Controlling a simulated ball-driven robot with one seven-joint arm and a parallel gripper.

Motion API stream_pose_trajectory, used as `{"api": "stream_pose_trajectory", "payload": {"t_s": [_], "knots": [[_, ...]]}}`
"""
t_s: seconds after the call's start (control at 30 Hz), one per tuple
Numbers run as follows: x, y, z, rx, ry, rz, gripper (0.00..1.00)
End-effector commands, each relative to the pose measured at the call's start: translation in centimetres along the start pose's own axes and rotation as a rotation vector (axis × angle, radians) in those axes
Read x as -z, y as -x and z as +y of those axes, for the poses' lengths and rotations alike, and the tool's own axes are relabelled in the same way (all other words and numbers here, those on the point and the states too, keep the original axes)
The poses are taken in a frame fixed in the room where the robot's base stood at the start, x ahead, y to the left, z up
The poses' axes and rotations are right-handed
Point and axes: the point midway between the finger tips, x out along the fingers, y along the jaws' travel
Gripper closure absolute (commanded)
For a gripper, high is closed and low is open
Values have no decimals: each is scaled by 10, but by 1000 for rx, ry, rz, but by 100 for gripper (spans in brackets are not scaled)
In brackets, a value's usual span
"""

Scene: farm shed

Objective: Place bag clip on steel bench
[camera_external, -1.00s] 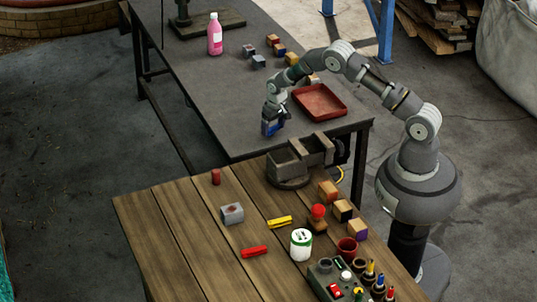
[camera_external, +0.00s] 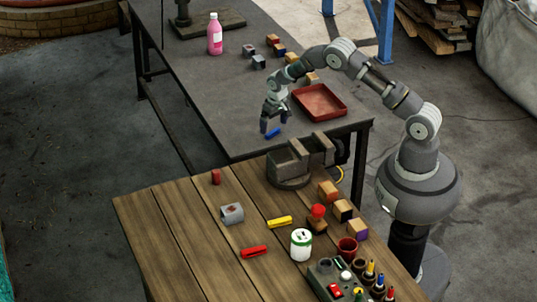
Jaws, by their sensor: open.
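A small blue bag clip (camera_external: 273,133) lies on the dark steel bench (camera_external: 222,103), near its front edge. My gripper (camera_external: 274,122) is open just above it, pointing down, with its fingers apart. I cannot tell whether a finger still touches the clip. A yellow clip (camera_external: 280,222) and a red clip (camera_external: 254,252) lie on the wooden table (camera_external: 165,235) in front.
A red tray (camera_external: 320,101) sits right of my gripper on the bench. A pink bottle (camera_external: 215,35) and several small blocks stand farther back. A vise (camera_external: 290,165) stands at the wooden table's back edge. The bench left of my gripper is clear.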

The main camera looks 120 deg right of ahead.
Motion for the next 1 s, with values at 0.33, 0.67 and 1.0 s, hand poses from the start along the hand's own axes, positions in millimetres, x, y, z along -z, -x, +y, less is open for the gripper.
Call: {"api": "stream_pose_trajectory", "payload": {"t_s": [0.33,0.67,1.0], "knots": [[1,79,0,1,0,1,0],[0,91,0,0,0,-1,0],[-2,222,-118,120,217,199,0]]}}
